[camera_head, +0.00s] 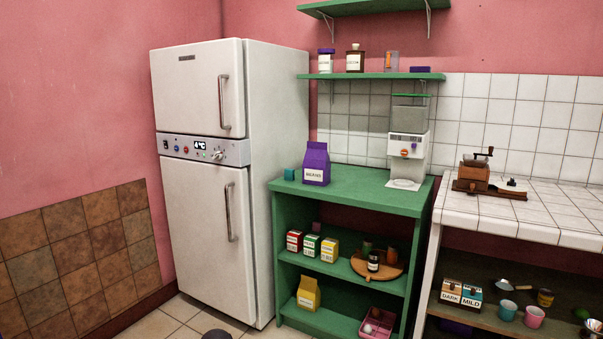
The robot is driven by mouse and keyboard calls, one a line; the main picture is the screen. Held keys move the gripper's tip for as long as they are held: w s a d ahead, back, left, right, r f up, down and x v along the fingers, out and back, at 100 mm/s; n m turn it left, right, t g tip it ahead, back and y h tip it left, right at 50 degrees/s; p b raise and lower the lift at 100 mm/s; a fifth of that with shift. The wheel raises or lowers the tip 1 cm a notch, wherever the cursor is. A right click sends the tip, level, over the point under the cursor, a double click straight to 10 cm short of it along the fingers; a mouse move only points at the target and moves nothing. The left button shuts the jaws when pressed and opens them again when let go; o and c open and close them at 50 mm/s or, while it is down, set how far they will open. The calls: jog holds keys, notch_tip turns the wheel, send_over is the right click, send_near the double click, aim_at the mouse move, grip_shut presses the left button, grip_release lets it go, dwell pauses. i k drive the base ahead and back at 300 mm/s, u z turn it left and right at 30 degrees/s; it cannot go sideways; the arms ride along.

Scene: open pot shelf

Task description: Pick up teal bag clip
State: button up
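A small teal thing (289,174) sits on the left end of the green shelf's top (365,190), just left of a purple bag (316,164). It looks like a small block, and at this size I cannot tell whether it is the teal bag clip. No other thing in view is clearly a clip. My gripper is not in view.
A white fridge (205,230) stands left of the shelf. A white dispenser (407,150) stands on the shelf's right end. A tiled counter (560,205) with a coffee grinder (475,175) is at the right. The shelf top between bag and dispenser is clear.

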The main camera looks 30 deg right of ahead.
aim_at(289, 173)
jog(key=z, duration=0.4)
jog(key=i, duration=0.8)
jog(key=z, duration=0.8)
jog(key=i, duration=0.8)
jog(key=z, duration=0.25)
